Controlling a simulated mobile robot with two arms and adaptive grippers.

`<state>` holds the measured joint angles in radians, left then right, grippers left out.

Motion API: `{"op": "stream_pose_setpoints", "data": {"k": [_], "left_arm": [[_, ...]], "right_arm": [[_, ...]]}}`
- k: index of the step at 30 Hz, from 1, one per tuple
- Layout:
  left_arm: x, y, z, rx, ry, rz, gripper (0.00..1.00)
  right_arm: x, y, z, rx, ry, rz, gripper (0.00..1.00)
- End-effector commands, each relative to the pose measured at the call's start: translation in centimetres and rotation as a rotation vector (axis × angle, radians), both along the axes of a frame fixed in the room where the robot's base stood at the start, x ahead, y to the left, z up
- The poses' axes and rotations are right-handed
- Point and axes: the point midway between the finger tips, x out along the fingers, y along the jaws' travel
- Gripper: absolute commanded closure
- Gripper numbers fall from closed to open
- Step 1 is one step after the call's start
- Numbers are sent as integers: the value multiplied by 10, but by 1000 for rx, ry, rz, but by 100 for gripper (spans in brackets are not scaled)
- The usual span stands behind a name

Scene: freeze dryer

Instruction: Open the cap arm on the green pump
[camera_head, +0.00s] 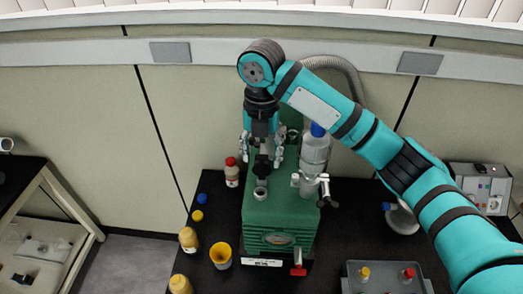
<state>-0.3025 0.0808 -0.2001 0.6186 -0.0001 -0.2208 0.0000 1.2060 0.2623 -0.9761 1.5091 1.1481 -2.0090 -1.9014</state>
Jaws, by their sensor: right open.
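The green pump (283,219) stands on the black bench, with a clear bottle with a blue cap (315,150) rising from its right side. My right gripper (263,158) points down over the rear left of the pump's top and is open. Its fingers are spread to either side of a small black part (262,170), which looks like the cap arm. A grey round port (260,192) is just in front of it. I cannot tell whether the fingers touch the black part. My left gripper is not in view.
A red-capped bottle (231,172), a yellow cup (221,256) and small bottles stand left of the pump. A grey hose (345,70) arches behind. A grey tray (385,277) is at the front right, a control box (481,188) farther back. The wall is close behind.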

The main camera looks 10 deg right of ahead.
Motion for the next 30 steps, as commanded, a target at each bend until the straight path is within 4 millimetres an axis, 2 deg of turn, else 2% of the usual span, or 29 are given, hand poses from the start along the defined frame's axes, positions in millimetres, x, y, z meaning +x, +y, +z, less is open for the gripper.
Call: {"op": "stream_pose_setpoints", "data": {"k": [3,15,25,30], "left_arm": [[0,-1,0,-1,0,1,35],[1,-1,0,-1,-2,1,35],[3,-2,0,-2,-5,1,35],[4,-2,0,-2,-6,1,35]], "right_arm": [[0,0,0,0,0,1,49],[0,0,0,0,0,0,100],[1,0,0,1,8,-1,100],[11,-2,1,15,94,-4,100]]}}
